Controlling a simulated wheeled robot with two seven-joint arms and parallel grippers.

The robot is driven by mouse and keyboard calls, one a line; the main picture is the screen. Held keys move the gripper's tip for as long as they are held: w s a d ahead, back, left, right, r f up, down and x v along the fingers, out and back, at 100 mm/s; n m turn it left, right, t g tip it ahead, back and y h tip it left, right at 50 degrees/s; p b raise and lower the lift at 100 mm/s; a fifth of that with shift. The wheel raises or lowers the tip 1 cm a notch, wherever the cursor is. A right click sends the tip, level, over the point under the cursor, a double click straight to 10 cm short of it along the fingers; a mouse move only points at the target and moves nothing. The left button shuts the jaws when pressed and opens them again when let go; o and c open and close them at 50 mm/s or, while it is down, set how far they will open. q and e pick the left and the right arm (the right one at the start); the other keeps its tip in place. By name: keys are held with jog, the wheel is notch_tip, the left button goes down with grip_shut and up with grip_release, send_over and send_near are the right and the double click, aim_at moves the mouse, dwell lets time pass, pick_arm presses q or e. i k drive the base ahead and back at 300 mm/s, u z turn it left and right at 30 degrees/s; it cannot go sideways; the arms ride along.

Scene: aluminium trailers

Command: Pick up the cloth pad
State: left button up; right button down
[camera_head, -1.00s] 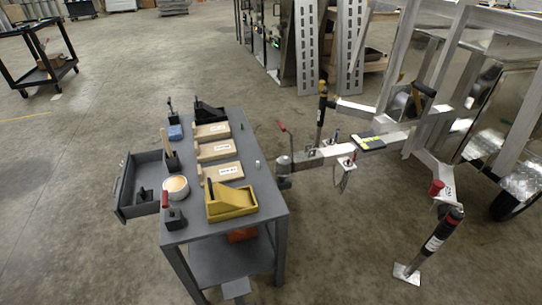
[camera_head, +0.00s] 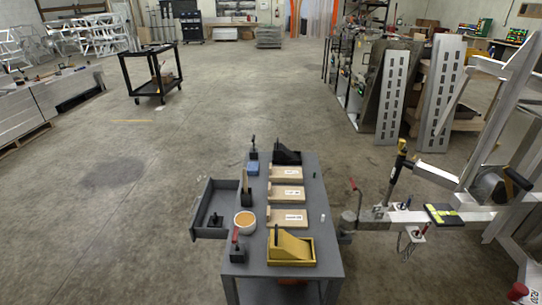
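A small blue item (camera_head: 252,168) lies near the far left corner of the grey cart top (camera_head: 308,228), beside a dark upright tool (camera_head: 253,147). It may be the cloth pad, but it is too small to make out its material. No other cloth-like thing shows on the cart. Neither of my grippers is in view.
The cart holds wooden blocks (camera_head: 287,193), a yellow bin (camera_head: 291,249), a black bin (camera_head: 287,156) and a round tub (camera_head: 245,222). Its open drawer (camera_head: 210,210) sticks out left. A trailer coupler (camera_head: 352,219) stands close right. Floor left of the cart is clear.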

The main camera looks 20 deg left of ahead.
aim_at(253, 168)
jog(key=k, duration=0.5)
jog(key=u, duration=2.05)
jog(key=i, duration=4.05)
jog(key=z, duration=3.8)
